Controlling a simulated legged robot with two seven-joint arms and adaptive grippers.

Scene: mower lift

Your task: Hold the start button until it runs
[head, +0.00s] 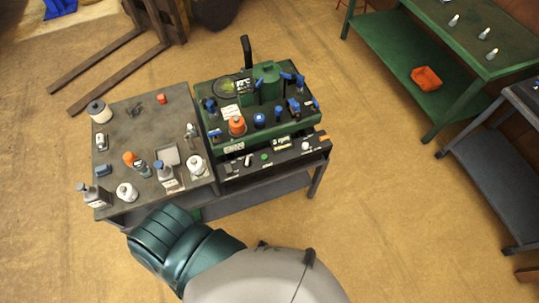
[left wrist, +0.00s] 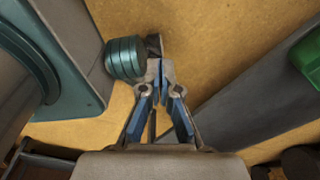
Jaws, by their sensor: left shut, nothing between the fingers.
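In the head view a dark control panel (head: 240,168) runs along the front of a green machine (head: 262,112) on a cart. A small round green button (head: 265,156) sits on this panel, with a white knob (head: 305,146) and an orange part (head: 324,138) to its right. Which of them is the start button is not legible. My left gripper (left wrist: 160,72) shows in the left wrist view, its fingertips together and empty. It is not visible in the head view, and nothing of the panel shows near its tips. My right gripper is not in view.
A grey table (head: 133,125) with bottles, spools and small parts stands left of the machine. Blue-handled fittings and an orange cap (head: 237,125) stand up on the machine top. A green shelf (head: 415,60) is at the right, with open floor (head: 400,200) between.

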